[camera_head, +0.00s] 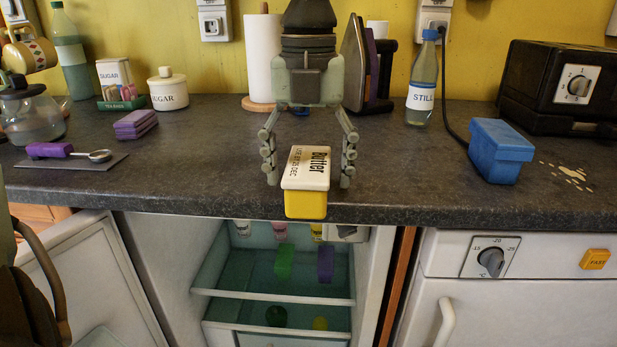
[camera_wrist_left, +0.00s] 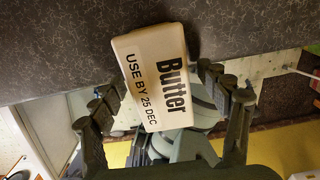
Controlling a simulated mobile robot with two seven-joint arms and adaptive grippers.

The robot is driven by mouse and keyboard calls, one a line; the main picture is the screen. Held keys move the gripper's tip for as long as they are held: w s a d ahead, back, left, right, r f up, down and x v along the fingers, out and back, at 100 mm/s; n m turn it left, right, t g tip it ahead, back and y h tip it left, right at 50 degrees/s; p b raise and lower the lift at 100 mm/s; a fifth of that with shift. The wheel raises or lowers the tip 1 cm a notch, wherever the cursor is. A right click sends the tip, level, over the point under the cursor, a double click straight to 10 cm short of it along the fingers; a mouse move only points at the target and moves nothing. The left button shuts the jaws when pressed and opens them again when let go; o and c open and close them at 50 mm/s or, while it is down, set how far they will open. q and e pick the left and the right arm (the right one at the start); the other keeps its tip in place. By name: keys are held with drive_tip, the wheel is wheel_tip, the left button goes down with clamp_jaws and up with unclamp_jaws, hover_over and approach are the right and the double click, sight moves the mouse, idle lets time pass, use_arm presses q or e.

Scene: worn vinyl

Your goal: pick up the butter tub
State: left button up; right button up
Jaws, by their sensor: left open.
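The butter tub (camera_head: 305,170) has a white lid with black lettering and a yellow body. It is at the counter's front edge, and its near end appears to reach past that edge. In the left wrist view the lid of the butter tub (camera_wrist_left: 158,75) shows between the fingers. My left gripper (camera_head: 308,182) is open, with one finger on each side of the tub. My right gripper is not in view.
A blue tub (camera_head: 497,152) and a STILL bottle (camera_head: 422,85) stand to the right. An iron (camera_head: 357,62) and a paper roll (camera_head: 263,58) are behind. A purple-handled spoon (camera_head: 60,151) lies left. Below the counter, a fridge (camera_head: 280,285) stands open.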

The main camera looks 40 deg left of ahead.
use_arm(q)
drive_tip(key=shift+f, duration=0.1)
drive_tip(key=c, duration=1.5)
